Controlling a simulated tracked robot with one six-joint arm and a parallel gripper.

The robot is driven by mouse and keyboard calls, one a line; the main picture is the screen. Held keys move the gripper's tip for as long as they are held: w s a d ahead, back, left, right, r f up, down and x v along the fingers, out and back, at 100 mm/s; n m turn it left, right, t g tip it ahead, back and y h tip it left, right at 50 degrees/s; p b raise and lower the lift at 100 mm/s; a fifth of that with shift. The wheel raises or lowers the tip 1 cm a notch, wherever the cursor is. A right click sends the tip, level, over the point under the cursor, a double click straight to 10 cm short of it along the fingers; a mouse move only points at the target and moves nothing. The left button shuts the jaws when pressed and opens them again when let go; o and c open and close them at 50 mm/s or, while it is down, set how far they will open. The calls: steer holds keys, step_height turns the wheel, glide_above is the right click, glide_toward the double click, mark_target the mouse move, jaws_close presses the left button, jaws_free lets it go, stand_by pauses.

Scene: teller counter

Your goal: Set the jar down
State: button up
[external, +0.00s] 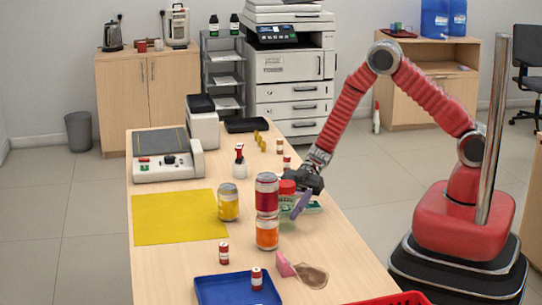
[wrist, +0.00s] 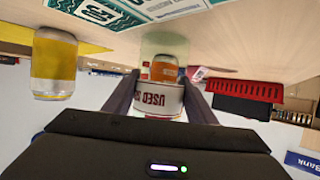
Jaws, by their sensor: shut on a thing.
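The jar (external: 286,189) has a red lid and a clear greenish body, and looks about upright on the counter's right side. In the wrist view, a white label reading "USED" on the jar (wrist: 157,101) sits between my two fingers. My gripper (external: 299,199) reaches in from the right and is shut on the jar; its fingers also show in the wrist view (wrist: 158,97). The stacked cans partly hide the jar's lower part in the external view. I cannot tell whether its base touches the counter.
A red can (external: 267,187) stands on an orange can (external: 267,234) close left of the jar. A yellow can (external: 228,202) stands farther left, by the yellow mat (external: 170,219). A blue tray (external: 213,291) and red basket (external: 392,299) are near the front. A green-white packet (external: 315,208) lies beside my gripper.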

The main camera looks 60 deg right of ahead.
steer(key=o, duration=1.3)
steer(key=shift+c, duration=0.2)
steer(key=shift+d+r, duration=0.25)
steer(key=shift+d, duration=0.2)
steer(key=v, duration=1.1)
